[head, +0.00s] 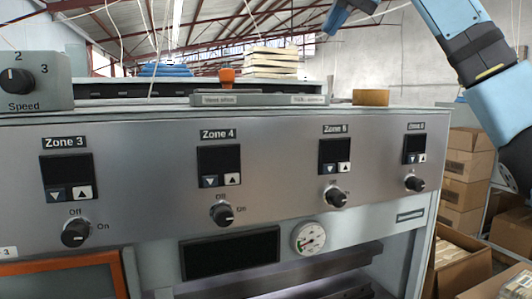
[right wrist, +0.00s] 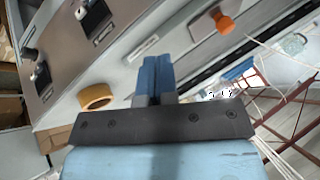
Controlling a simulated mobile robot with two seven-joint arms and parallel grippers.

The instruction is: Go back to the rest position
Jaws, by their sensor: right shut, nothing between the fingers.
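My right arm comes in from the upper right in the head view, with its middle part cut off by the top edge. My right gripper (head: 336,17) shows its blue fingers at the top of that view, above the press. In the right wrist view the two blue fingers (right wrist: 152,76) are together and shut, with nothing between them. The grey press panel (head: 280,160) is below, apart from the gripper in the head view. My left gripper is not in view.
The panel carries zone displays, black knobs and a gauge (head: 309,238). A tan ring (head: 371,97) and an orange knob (head: 226,77) are on top. A speed box (head: 33,82) stands at left. Cardboard boxes (head: 466,180) are stacked at right. Pale stacked slabs (head: 272,62) lie behind.

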